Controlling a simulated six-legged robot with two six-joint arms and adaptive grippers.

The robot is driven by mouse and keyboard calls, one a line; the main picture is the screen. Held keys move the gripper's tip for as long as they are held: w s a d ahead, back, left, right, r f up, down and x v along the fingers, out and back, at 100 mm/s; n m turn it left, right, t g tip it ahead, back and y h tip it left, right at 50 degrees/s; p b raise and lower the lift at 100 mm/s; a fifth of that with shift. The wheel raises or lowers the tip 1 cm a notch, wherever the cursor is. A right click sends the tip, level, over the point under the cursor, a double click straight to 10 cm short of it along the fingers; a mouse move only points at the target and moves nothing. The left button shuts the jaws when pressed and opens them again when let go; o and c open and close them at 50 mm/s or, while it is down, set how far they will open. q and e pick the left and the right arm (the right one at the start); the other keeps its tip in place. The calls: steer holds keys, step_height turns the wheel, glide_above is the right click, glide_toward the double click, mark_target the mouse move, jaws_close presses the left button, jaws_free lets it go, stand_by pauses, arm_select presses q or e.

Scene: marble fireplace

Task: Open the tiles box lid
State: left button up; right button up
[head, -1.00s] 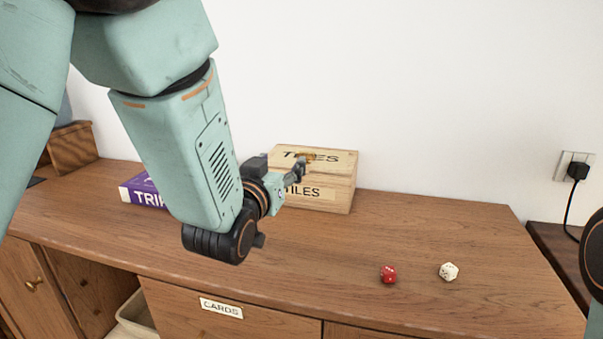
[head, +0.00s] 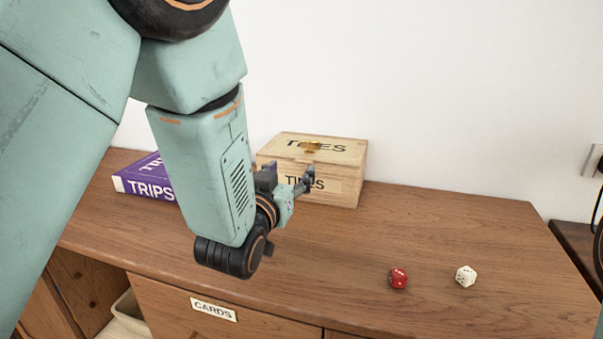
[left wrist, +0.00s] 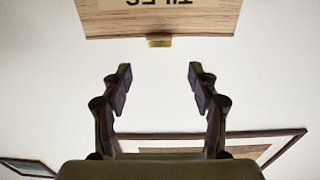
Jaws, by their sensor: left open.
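The tiles box (head: 345,190) is pale wood with TILES lettered on its front and lid. It stands at the back of the wooden cabinet top, against the white wall. Its lid (head: 345,148) looks shut, with a small brass knob (head: 311,146) on top. My left gripper (head: 290,180) is open and empty in front of the box, lower than the knob in the head view, and hides part of the front. In the left wrist view the box front (left wrist: 200,22) and knob (left wrist: 159,41) appear upside down, beyond the parted fingers (left wrist: 160,80). My right gripper is out of view.
A purple TRIPS box (head: 145,182) lies left of my left arm. A red die (head: 398,278) and a white die (head: 466,276) rest near the front right. The cabinet top right of the tiles box is clear. A wall socket (head: 593,160) is at far right.

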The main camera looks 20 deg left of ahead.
mark_target(303, 164)
arm_select(q)
step_height(303, 164, down, 2)
steer(key=shift+f+b, duration=0.2)
steer(key=shift+b, duration=0.1)
steer(key=w, duration=0.2)
steer(key=w+b, duration=0.1)
steer(key=w, duration=0.1)
steer(key=w+r, duration=0.1)
steer(key=w, duration=0.1)
steer(key=shift+w, duration=0.4)
steer(key=shift+w+f, duration=0.25)
steer(key=shift+w, duration=0.05)
steer(key=shift+s+r, duration=0.2)
steer(key=c, duration=0.5)
steer(key=shift+f, duration=0.15)
jaws_close()
